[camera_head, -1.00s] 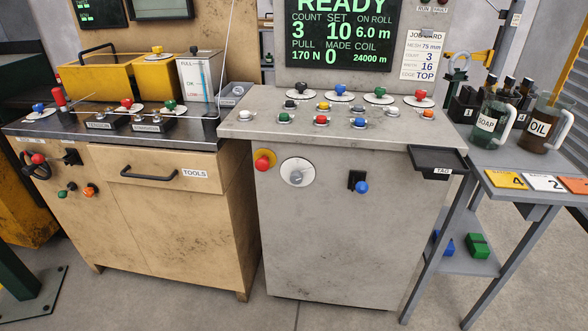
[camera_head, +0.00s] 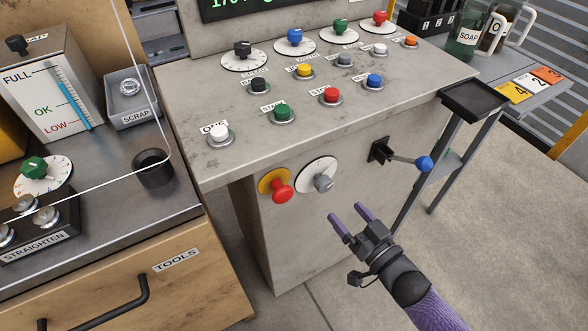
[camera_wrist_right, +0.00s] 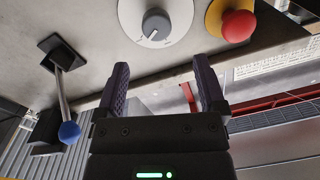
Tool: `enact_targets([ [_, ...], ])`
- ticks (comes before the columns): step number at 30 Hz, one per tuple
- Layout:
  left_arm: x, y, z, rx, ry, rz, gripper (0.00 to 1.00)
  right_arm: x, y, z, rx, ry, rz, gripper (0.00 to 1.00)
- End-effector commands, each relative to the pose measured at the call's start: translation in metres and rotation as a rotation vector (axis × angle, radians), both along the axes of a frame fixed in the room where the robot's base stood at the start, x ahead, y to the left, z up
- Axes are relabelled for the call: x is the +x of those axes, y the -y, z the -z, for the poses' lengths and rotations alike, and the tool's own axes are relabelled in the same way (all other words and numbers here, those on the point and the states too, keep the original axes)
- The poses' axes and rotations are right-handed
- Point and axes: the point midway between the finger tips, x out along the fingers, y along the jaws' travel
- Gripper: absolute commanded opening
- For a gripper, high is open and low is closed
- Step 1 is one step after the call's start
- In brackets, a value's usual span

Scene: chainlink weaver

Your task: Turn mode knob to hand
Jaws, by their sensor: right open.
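A grey knob (camera_head: 323,183) on a round white dial sits on the front face of the grey console, between the red-and-yellow button and the blue-tipped lever. I cannot read a mode or hand label on it. The knob also shows in the right wrist view (camera_wrist_right: 156,23), at the top, beyond the fingertips. My right gripper (camera_head: 347,212) is open and empty, in front of the panel, a little below and right of the knob and apart from it. Its two purple fingers (camera_wrist_right: 161,64) point towards the panel. My left gripper is not in view.
A red mushroom button (camera_head: 281,190) on a yellow plate is close left of the dial. A lever with a blue ball (camera_head: 424,163) sticks out at the right. The console top (camera_head: 215,85) overhangs the panel. A black tray (camera_head: 474,98) stands farther right.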

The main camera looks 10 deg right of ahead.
Motion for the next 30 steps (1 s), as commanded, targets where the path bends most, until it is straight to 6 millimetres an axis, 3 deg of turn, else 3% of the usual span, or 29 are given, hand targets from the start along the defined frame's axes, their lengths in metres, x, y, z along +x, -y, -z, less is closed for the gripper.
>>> enact_targets([
  [12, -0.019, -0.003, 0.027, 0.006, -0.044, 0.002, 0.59, 0.078, -0.032, 0.004, -0.001, -0.001, 0.001, 0.90],
  [24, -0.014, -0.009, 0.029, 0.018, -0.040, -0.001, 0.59, 0.089, -0.037, 0.001, -0.002, -0.003, 0.001, 0.90],
  [25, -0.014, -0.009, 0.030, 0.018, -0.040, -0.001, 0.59, 0.089, -0.037, 0.001, -0.002, -0.003, 0.001, 0.87],
  [30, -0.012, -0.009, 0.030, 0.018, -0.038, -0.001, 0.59, 0.089, -0.036, 0.001, -0.002, -0.003, 0.001, 0.51],
])
